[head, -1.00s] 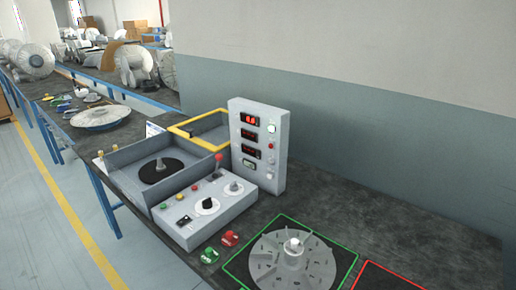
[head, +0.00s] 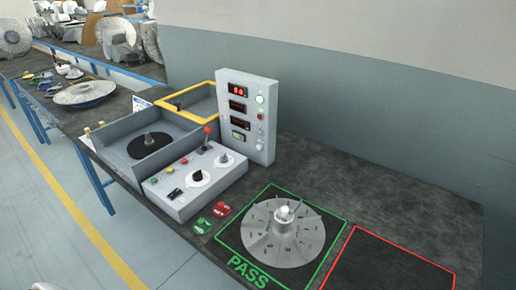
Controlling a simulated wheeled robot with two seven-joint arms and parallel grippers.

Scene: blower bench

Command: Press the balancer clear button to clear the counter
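The balancer stands on the dark bench. Its upright grey panel (head: 248,140) carries several red-lit displays, the top display (head: 238,91) among them, and a column of buttons on the right. That column has a pale green-lit button (head: 261,99) at the top and a red button (head: 260,116) below. The low control box (head: 205,190) has small green, red and yellow buttons, knobs and a red-tipped lever (head: 207,131). Labels are too small to tell which button is the clear button.
A grey fan wheel (head: 270,245) lies in the green PASS square. An empty red-outlined square (head: 385,268) is to its right. Green and red round tags (head: 222,209) lie before the control box. An open tray (head: 110,155) with a dark disc adjoins it. The bench right of the panel is clear.

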